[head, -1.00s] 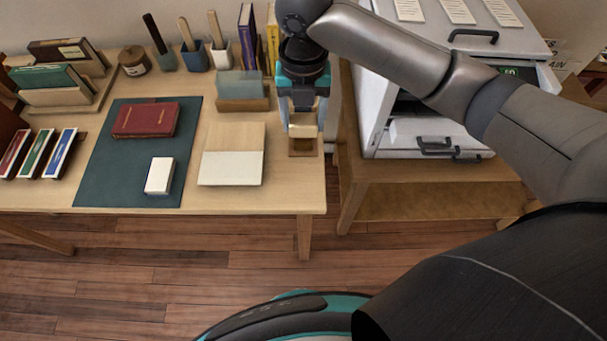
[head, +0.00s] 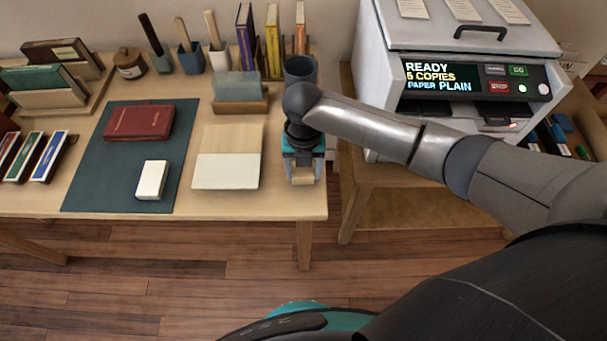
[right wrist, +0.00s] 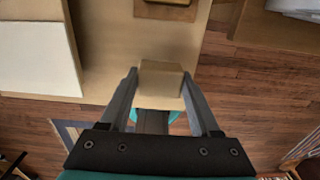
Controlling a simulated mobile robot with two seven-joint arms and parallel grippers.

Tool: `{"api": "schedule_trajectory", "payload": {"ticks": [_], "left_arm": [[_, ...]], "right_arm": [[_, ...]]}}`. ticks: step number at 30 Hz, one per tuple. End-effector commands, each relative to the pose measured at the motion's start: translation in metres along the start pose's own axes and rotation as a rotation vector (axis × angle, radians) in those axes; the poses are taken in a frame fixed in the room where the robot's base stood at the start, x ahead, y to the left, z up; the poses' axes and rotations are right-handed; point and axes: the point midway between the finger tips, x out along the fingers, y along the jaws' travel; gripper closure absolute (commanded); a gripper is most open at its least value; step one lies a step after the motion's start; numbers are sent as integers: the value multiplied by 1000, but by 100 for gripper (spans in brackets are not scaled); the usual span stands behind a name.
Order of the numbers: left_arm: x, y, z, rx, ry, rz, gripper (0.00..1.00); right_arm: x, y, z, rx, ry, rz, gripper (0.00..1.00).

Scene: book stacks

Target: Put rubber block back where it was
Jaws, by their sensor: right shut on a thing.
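My right gripper (head: 303,172) is near the front right corner of the wooden table (head: 270,203). In the right wrist view, its two fingers are shut on a small tan block (right wrist: 161,79), which I take to be the rubber block. The block is at the fingertips, over the pale table top; I cannot tell whether it touches the table. In the head view, my wrist and fingers hide most of the block. A small brown holder (right wrist: 165,11) lies beyond it at the top of the right wrist view. My left gripper is not in view.
A board with a pale sheet (head: 226,170) lies left of my gripper. A dark green mat (head: 105,180) carries a red book (head: 140,122) and a white block (head: 151,180). A dark cup (head: 300,68) stands behind my arm. A copier (head: 450,75) stands right, across a gap.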

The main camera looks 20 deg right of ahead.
Motion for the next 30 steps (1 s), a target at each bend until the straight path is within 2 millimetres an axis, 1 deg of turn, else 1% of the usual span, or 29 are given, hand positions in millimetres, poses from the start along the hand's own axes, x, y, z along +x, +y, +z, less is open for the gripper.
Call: {"api": "schedule_trajectory", "payload": {"ticks": [1,3,11,14,15,23,30], "left_arm": [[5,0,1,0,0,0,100],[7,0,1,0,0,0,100],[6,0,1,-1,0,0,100],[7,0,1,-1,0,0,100],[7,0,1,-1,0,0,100],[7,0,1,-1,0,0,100],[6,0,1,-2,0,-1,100]], "right_arm": [[12,0,-1,0,3,-1,88],[19,0,-1,-1,2,0,88],[18,0,0,-1,0,0,88],[21,0,0,-1,1,0,88],[22,0,0,-1,1,-1,35],[21,0,0,-1,1,0,6],[20,0,0,-1,1,0,6]]}}
